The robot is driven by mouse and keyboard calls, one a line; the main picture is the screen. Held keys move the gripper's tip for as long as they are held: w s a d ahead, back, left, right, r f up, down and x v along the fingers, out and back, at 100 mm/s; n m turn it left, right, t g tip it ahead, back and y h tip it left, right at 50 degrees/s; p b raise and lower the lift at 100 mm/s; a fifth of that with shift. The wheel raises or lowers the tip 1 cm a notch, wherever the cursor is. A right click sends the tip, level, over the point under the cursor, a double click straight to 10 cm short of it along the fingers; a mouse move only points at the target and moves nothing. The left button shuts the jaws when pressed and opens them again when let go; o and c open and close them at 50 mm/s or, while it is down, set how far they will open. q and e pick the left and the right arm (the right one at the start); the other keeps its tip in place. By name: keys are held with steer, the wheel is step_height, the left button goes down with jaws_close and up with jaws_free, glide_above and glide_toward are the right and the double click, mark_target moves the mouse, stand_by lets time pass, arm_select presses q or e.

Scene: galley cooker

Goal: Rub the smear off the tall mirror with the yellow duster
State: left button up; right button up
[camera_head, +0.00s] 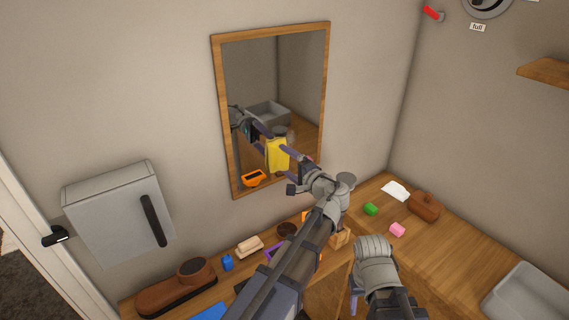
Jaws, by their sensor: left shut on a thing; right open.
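The tall mirror (233,160) hangs on the wall in a wooden frame. My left gripper (287,151) reaches up to the glass and is shut on the yellow duster (277,157), which hangs at the lower middle of the mirror. The duster seems to be at or very near the glass; I cannot tell if it touches. Its gripper and arm also show reflected in the mirror. I cannot make out the smear clearly; the duster and arm cover part of the glass. My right gripper (354,302) is low at the bottom of the view, empty and open.
A wooden counter (365,192) runs below the mirror and along the right wall. A grey cabinet (115,210) hangs left.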

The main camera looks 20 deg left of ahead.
arm_select(q)
steer(key=shift+a, duration=0.1)
steer(key=shift+s+a, duration=0.7)
steer(key=shift+s, duration=0.25)
steer(key=shift+w+d, duration=0.15)
steer(key=shift+w+d, duration=0.65)
steer(key=shift+w, duration=0.25)
steer(key=shift+s, duration=0.1)
steer(key=shift+s+a, duration=0.4)
steer(key=shift+s, duration=0.1)
